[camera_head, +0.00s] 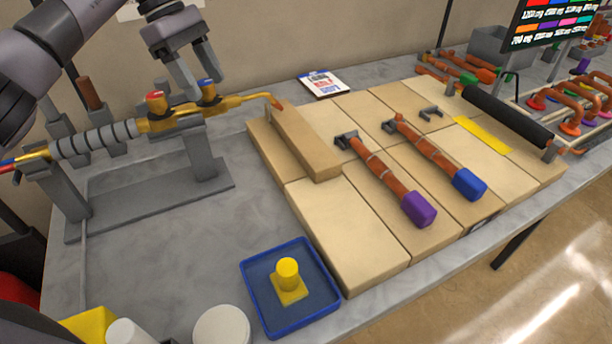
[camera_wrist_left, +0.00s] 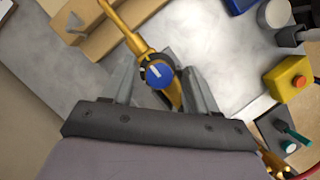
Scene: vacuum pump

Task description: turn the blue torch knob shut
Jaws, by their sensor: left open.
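The brass torch (camera_head: 182,113) lies on a grey stand (camera_head: 200,157), with its tip pointing right toward the tan blocks. It carries a red knob (camera_head: 155,98) and, further toward the tip, the blue knob (camera_head: 206,83). My left gripper (camera_head: 196,88) is open above the torch at the blue knob. In the left wrist view the blue knob (camera_wrist_left: 158,75), with a pale line across its face, sits between the two open fingers (camera_wrist_left: 160,82), with gaps on both sides. The red knob is not seen there. My right gripper is not in view.
Tan blocks (camera_head: 345,240) with two copper pipe pieces lie right of the torch. A blue tray (camera_head: 252,305) with a yellow part stands at the front. In the left wrist view, a yellow box (camera_wrist_left: 290,78) with a red button is at the right. The grey table between is clear.

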